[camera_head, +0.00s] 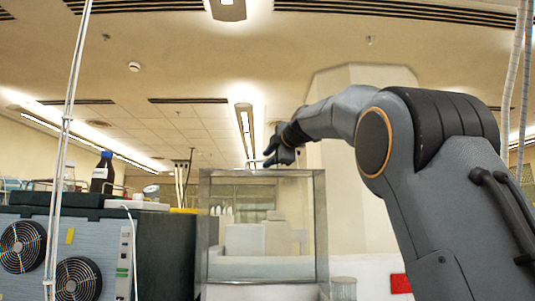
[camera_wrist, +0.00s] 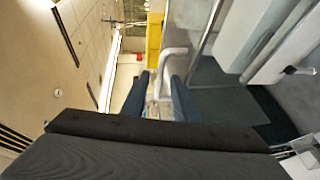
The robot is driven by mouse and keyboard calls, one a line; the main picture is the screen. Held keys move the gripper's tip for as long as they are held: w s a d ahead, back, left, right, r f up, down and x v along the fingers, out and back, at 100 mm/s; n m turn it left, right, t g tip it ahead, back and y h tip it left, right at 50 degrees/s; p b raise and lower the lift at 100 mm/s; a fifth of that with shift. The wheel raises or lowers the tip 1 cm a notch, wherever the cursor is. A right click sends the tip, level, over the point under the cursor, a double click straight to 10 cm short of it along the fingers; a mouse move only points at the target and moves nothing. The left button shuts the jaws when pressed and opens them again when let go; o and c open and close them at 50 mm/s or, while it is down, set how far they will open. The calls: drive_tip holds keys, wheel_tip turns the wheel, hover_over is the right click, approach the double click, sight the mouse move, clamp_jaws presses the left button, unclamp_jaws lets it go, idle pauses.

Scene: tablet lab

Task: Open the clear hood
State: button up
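The clear hood (camera_head: 262,174) is a see-through box with metal edges in the middle of the head view. Its top looks level and it appears shut. My gripper (camera_head: 269,159) is just above the hood's top edge, pointing left. In the wrist view its two blue fingers (camera_wrist: 161,98) are apart. A pale curved bar, like a handle (camera_wrist: 173,51), shows ahead of and partly between them. I cannot tell whether the fingers touch it. Part of the hood's metal-edged wall (camera_wrist: 205,32) lies to the right in the wrist view.
A grey instrument with fans (camera_head: 100,235) stands left of the hood, with a dark bottle (camera_head: 102,173) on top. A glass jar (camera_head: 343,288) sits at the hood's lower right, near a red label (camera_head: 400,283).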

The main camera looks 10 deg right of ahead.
drive_tip(key=shift+w+a+f, duration=0.1)
drive_tip(key=shift+w+f, duration=0.05)
drive_tip(key=shift+w, duration=0.5)
drive_tip(key=shift+c, duration=0.3)
clamp_jaws()
idle(0.8)
